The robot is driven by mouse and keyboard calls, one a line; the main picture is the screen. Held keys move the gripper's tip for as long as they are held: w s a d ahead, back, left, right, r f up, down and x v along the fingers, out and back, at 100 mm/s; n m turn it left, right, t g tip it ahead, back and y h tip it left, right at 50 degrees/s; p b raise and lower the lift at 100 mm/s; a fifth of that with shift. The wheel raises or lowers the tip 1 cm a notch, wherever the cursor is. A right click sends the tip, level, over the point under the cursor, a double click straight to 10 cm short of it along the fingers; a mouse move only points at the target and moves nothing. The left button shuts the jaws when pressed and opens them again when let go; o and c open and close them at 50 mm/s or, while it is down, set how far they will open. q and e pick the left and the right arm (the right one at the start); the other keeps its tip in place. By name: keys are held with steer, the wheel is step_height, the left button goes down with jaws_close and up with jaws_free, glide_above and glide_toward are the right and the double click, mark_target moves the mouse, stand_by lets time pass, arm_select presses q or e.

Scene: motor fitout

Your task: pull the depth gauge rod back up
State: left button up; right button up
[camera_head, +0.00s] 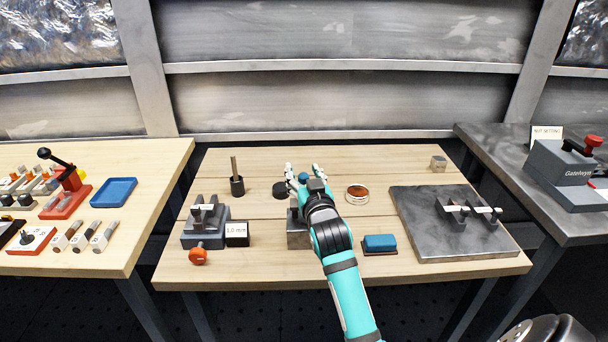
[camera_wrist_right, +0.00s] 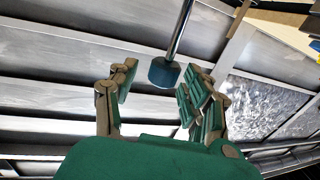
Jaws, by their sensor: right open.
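The depth gauge rod (camera_wrist_right: 183,25) shows in the right wrist view as a thin metal bar with a blue knob (camera_wrist_right: 163,73) on its end. The knob also shows in the head view (camera_head: 303,177), at the fingers of my right gripper (camera_head: 305,170). In the right wrist view my right gripper (camera_wrist_right: 160,85) is open, its fingers either side of the knob with a gap on each side. A metal block (camera_head: 298,238) stands under the gripper, mostly hidden by my arm. The rod's lower part is hidden in the head view. My left gripper is not in view.
A black cup with a rod (camera_head: 237,186), a dark disc (camera_head: 280,190) and a copper coil (camera_head: 357,194) stand nearby. Left are a clamp fixture (camera_head: 205,225) and a 1.0 mm block (camera_head: 237,233). Right are a blue block (camera_head: 380,242) and a grey plate (camera_head: 425,225).

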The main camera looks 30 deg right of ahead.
steer(key=shift+s, duration=0.1)
steer(key=v, duration=1.2)
